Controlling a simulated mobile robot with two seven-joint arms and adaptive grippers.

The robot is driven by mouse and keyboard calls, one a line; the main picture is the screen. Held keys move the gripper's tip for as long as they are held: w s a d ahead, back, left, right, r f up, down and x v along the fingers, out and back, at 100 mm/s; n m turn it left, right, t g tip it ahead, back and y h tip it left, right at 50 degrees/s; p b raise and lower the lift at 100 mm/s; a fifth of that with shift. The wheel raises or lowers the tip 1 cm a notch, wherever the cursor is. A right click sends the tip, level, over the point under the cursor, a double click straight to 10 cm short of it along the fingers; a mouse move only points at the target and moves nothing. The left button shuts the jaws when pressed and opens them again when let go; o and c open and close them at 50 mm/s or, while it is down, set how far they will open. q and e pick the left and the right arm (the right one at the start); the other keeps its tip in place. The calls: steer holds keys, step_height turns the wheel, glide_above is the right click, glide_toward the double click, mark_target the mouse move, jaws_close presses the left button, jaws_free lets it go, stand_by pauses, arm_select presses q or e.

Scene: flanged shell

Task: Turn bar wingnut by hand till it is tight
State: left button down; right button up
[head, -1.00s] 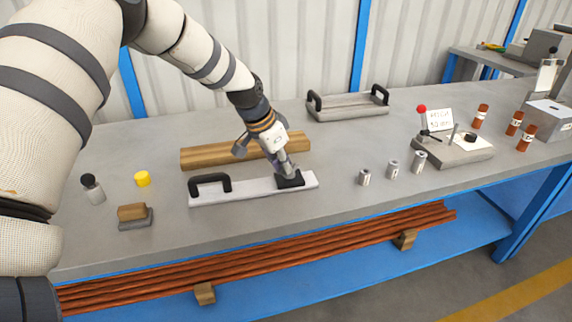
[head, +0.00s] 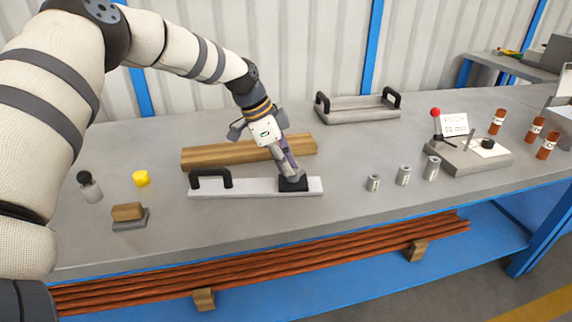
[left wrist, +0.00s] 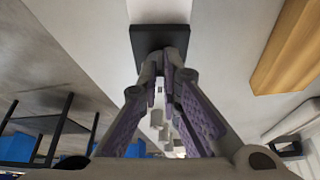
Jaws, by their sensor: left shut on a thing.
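A pale flat bar (head: 240,188) lies on the bench with a black arched handle at its left end and a black block (head: 293,186) at its right end. My left gripper (head: 288,174) points down at the block from above. In the left wrist view its fingers (left wrist: 163,62) come together right at the black block (left wrist: 160,34). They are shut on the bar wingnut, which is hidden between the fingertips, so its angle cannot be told. My right gripper is out of view.
A wooden beam (head: 210,156) lies close behind the bar. A yellow cap (head: 141,178), a brush (head: 127,214) and a dark-topped bottle (head: 89,187) stand left. Several metal cylinders (head: 403,176) and a lever fixture (head: 470,158) stand right. A handled tray (head: 357,111) sits behind.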

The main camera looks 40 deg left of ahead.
arm_select(q)
steer(key=shift+r, duration=0.1)
stand_by(0.7)
steer(key=c, duration=1.8)
jaws_free()
steer(key=v, duration=1.2)
